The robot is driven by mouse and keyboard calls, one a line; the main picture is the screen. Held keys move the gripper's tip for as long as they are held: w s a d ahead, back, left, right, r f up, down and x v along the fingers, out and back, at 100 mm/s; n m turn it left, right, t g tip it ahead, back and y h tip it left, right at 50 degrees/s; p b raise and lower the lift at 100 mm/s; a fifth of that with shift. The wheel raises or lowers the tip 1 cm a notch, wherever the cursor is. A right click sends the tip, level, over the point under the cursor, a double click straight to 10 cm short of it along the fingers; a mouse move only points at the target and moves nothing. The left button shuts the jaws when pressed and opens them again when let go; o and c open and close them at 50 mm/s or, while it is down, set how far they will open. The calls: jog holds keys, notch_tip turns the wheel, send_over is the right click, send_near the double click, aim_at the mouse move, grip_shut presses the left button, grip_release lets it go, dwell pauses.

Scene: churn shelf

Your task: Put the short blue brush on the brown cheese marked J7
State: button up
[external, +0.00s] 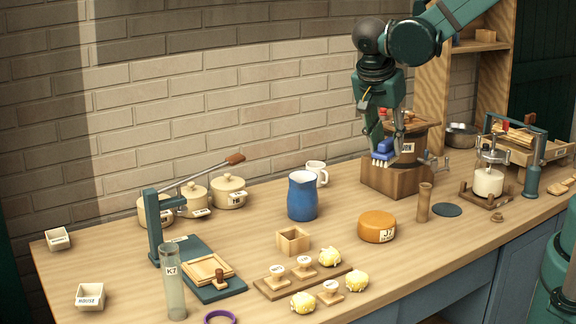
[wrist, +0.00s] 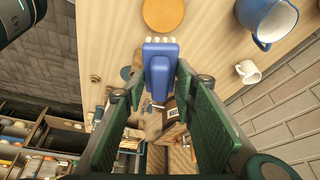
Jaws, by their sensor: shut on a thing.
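My gripper (external: 388,138) is shut on the short blue brush (external: 384,149), which has pale bristles. It holds the brush in the air in front of the wooden churn at the back of the table. In the wrist view the brush (wrist: 160,66) sits between the green fingers of my gripper (wrist: 160,88), bristles pointing away. The brown cheese (external: 377,226) is a low orange-brown round with a white label reading J7. It lies on the table, below and in front of my gripper, with nothing on top. It also shows at the top of the wrist view (wrist: 163,14).
A blue jug (external: 302,196) and white mug (external: 317,173) stand left of the churn (external: 395,178). A wooden cylinder (external: 424,202) and dark disc (external: 447,210) stand right of the cheese. Stamps (external: 305,268) and yellow lumps (external: 329,257) lie in front left.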

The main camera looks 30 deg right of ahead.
aim_at(382, 163)
jog(key=shift+a, duration=0.8)
notch_tip(382, 163, down, 4)
jog(key=shift+f, duration=0.6)
jog(key=shift+f, duration=0.1)
jog(key=shift+f, duration=2.8)
jog(key=shift+f, duration=0.1)
jog(key=shift+f+b, duration=0.3)
jog(key=shift+f, duration=1.7)
jog(key=shift+f, duration=0.15)
